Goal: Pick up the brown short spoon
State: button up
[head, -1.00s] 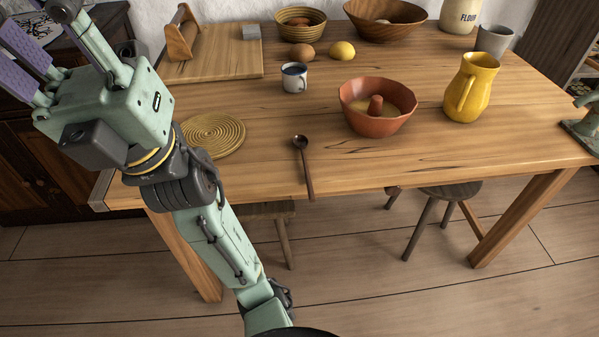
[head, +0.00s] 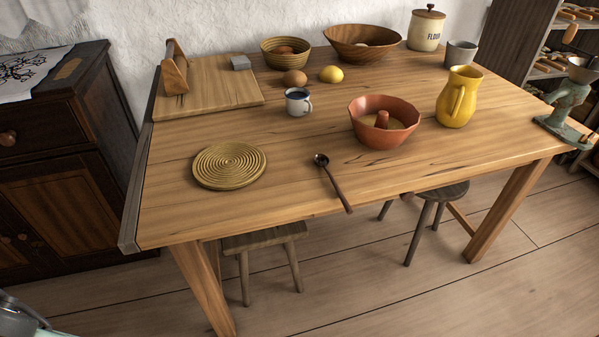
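The brown short spoon (head: 333,183) lies on the wooden table (head: 290,180) at its front edge. Its dark bowl points away from me, toward the back left, and its handle runs to the front right, with the end at or slightly past the edge. My gripper is not in the head view. Only a small piece of my own body shows at the lower left corner. Nothing covers the spoon.
A round woven trivet (head: 229,166) lies left of the spoon. Stools (head: 265,239) are under the table. Table around the spoon is clear.

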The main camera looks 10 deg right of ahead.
aim_at(322, 160)
jog(key=i+j+z, duration=0.1)
jog(key=j, duration=0.45)
jog(key=i+j+z, duration=0.1)
jog(key=j, duration=0.5)
jog(key=z, duration=1.35)
jog(key=i, duration=0.5)
